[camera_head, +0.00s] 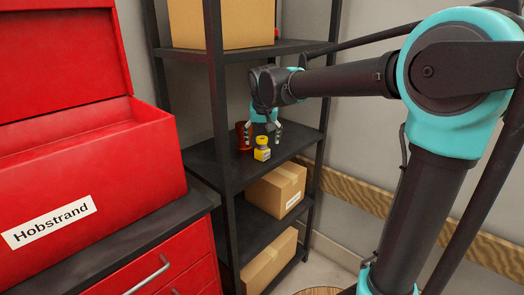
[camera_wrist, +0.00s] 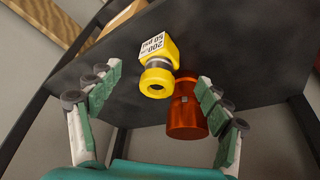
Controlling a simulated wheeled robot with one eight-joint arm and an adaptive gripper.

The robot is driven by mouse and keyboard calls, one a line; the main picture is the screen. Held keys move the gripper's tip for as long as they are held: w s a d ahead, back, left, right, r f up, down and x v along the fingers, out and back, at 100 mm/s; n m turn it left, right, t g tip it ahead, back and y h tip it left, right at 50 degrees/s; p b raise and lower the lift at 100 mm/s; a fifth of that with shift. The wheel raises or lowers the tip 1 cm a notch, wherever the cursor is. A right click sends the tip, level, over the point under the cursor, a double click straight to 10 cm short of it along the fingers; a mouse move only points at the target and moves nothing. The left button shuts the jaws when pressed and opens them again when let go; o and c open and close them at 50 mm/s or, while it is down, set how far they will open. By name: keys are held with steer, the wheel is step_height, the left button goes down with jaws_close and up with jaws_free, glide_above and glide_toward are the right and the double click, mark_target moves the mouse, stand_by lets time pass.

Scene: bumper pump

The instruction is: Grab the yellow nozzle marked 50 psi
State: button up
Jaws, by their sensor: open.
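The yellow nozzle (camera_head: 262,152) stands on the middle shelf in the head view. In the wrist view the yellow nozzle (camera_wrist: 160,77) shows a white label that reads "200-" and "50 psi", a grey band and a round yellow opening. My gripper (camera_head: 262,134) is just above and behind it in the head view. In the wrist view my gripper (camera_wrist: 156,80) is open, with its fingers spread to either side of the nozzle and nothing held. I cannot tell the exact gap to the nozzle.
An orange-red cylinder (camera_wrist: 187,112) stands close beside the nozzle, near the right finger; it also shows in the head view (camera_head: 242,139). The dark shelf (camera_head: 210,165) is otherwise mostly bare. Shelf posts (camera_head: 217,90), cardboard boxes (camera_head: 276,189) and a red toolbox (camera_head: 90,165) surround it.

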mark_target(262, 148)
steer(key=shift+w+f, duration=0.1)
steer(key=shift+w, duration=0.25)
steer(key=x, duration=0.5)
steer(key=c, duration=1.4)
